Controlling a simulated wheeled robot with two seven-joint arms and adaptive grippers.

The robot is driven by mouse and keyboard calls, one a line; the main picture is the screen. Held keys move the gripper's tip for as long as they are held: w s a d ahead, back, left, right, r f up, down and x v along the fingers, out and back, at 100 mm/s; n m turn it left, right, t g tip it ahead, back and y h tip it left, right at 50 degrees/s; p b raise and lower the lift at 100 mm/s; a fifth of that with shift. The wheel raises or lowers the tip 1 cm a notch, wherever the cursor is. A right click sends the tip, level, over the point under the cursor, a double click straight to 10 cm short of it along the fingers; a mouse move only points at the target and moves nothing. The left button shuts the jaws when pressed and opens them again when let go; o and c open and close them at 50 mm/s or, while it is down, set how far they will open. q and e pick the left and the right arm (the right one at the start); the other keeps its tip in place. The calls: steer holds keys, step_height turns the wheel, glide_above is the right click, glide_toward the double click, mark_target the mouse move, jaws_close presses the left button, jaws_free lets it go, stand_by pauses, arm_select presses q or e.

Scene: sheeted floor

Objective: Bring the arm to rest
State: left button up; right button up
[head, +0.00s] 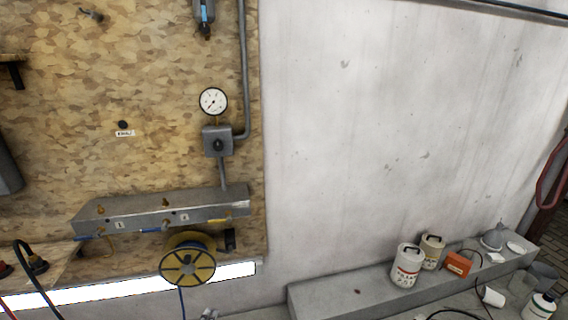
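Neither of my grippers can be made out in the head view, and no arm is clearly visible. The view faces a chipboard panel (60,110) on the left and a pale wall (400,120) on the right. A small grey shape (209,314) at the bottom edge is too cut off to identify.
A grey manifold (150,213), a pressure gauge (213,102) and a yellow reel (187,266) are on the panel. Low right, a grey ledge (330,296) is near white canisters (406,266), an orange box (458,263) and a bottle (541,306). Cables hang at lower left.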

arm_select(q)
steer(key=s+d+f+m+g+h, duration=0.1)
steer(key=s+d+f+m+g, duration=0.25)
steer(key=s+f+m, duration=0.95)
steer(key=s+d+f+m+g, duration=0.2)
steer(key=s+f+m+g, duration=0.2)
steer(key=s+f+m, duration=0.75)
steer(key=s+a+f+m+g, duration=0.1)
steer(key=s+a+f+m, duration=0.1)
steer(key=s+m, duration=0.7)
steer(key=s+a+f+m+g+y, duration=0.1)
steer(key=s+a+f+m+g, duration=0.1)
steer(key=s+m, duration=0.7)
steer(key=s+a+f+m+g+y, duration=0.1)
steer(key=s+a+m+g, duration=0.1)
steer(key=s+m, duration=0.7)
steer(key=m, duration=0.2)
steer(key=shift+s+a+f+m, duration=0.15)
steer(key=shift+a+f+m, duration=0.05)
steer(key=shift+f+m, duration=0.2)
steer(key=shift+g, duration=0.25)
